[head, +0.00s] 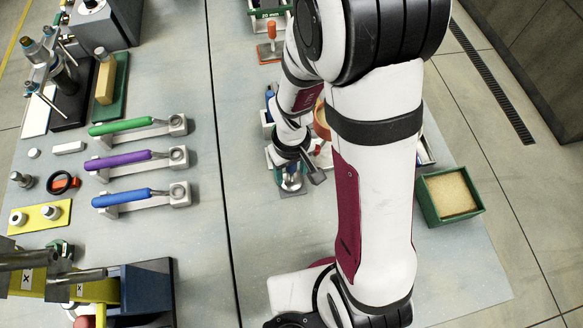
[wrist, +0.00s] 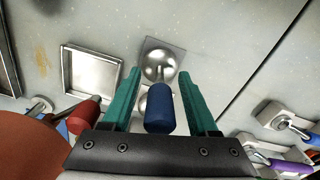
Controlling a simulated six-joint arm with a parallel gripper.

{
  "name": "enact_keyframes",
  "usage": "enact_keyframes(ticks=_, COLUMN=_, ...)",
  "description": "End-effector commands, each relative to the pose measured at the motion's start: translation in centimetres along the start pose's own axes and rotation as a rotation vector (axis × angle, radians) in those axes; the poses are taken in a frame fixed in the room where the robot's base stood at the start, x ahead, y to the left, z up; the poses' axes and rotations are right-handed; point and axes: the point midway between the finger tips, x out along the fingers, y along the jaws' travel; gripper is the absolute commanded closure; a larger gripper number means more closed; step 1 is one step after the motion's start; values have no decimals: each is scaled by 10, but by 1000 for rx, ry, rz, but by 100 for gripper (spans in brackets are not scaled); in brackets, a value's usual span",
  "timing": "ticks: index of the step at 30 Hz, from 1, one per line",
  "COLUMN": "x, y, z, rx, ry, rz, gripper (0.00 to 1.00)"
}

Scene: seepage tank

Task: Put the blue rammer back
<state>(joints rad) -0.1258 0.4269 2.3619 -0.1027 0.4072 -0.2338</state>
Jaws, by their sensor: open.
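The blue rammer (wrist: 159,108) has a blue cylindrical handle and, beyond it, a short shaft and a shiny rounded metal foot. The foot is over a grey square plate (wrist: 150,44); I cannot tell whether they touch. My gripper (wrist: 158,74) is open, with one teal finger on each side of the blue handle and visible gaps between. In the head view, the metal foot shows on the right table beneath my wrist, and my arm hides most of the rest. Separate blue-handled (head: 121,197), purple-handled (head: 118,160) and green-handled (head: 121,127) tools lie on grey holders on the left table.
A square metal tray (wrist: 65,70) lies left of the plate in the wrist view. A red handle (wrist: 83,117) and a reddish-brown rounded thing (wrist: 30,150) are close to my gripper's left. A green sand-filled box (head: 427,205) stands at the right. A seam divides the tables.

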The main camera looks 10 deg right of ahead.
Motion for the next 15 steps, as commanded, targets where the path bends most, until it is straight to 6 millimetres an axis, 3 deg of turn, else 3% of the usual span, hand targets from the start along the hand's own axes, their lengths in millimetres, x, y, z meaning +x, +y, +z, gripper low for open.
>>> enact_keyframes(ticks=5, x=-7, y=0, z=-1, rx=1, ry=2, rz=0, gripper=40)
enact_keyframes(ticks=15, x=-83, y=0, z=-1, rx=0, ry=6, rz=1, gripper=40)
